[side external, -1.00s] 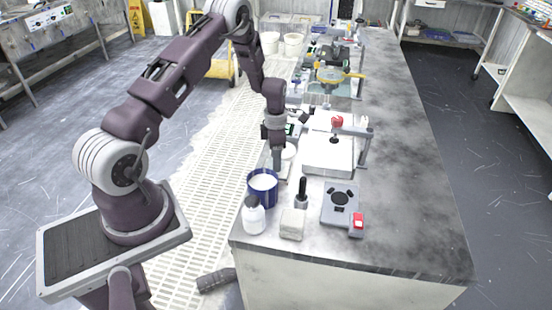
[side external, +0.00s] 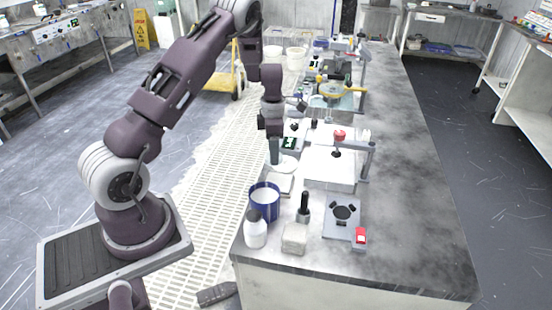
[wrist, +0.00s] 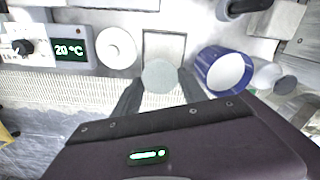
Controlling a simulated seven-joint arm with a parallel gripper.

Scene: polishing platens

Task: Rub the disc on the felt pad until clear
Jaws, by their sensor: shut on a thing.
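My gripper (wrist: 160,90) is shut on a pale grey-green disc (wrist: 159,75), one finger on each side of it. In the wrist view the disc overlaps the near part of a light square plate with a dark outline (wrist: 163,43). I cannot tell whether disc and plate touch. A white round pad (wrist: 116,47) with a small centre mark lies left of the disc; it may be the felt pad. In the side view my gripper (side external: 274,153) points down by the white round pad (side external: 288,165), behind the square plate (side external: 284,184). The disc is not clear there.
A blue tub with white contents (side external: 264,203) stands right of the disc in the wrist view (wrist: 222,70). A white bottle (side external: 255,233), a pale block (side external: 294,238) and a black-handled tool (side external: 304,207) stand near. A 20 °C display (wrist: 70,47) is at left. The bench's right side (side external: 410,180) is clear.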

